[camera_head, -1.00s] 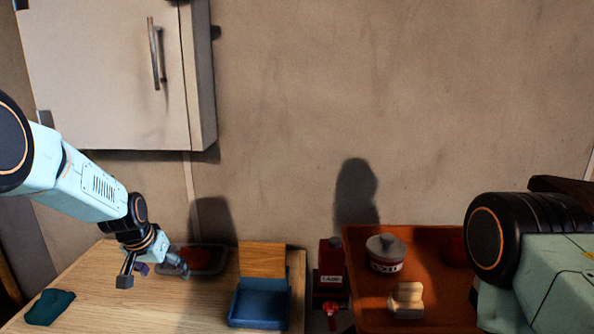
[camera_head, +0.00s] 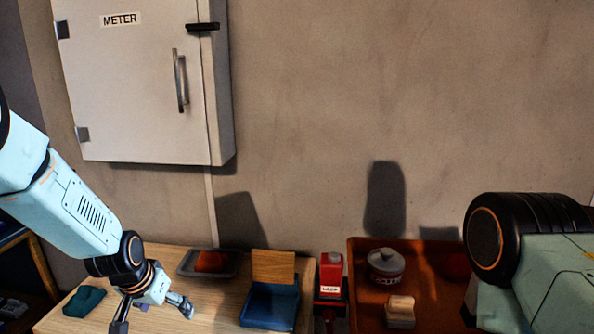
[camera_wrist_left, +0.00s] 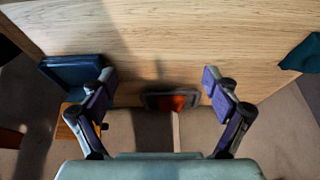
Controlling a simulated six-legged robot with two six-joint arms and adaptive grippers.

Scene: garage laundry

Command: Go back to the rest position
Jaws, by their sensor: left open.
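My left gripper (camera_head: 150,308) comes in from the left over the wooden table (camera_head: 215,318) in the head view. In the left wrist view its two fingers (camera_wrist_left: 164,98) are spread apart with nothing between them. Beyond the fingers, a dark tray with a red item (camera_wrist_left: 172,101) shows. My right arm (camera_head: 540,265) fills the lower right of the head view, and its gripper is out of the picture.
A blue box (camera_head: 270,308), a dark tray (camera_head: 232,268) and a dark green cloth (camera_head: 85,301) lie on the table. A red bottle (camera_head: 331,275) stands beside an orange-brown tray (camera_head: 360,315) holding a lidded jar (camera_head: 386,264). A meter cabinet (camera_head: 140,90) hangs on the wall.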

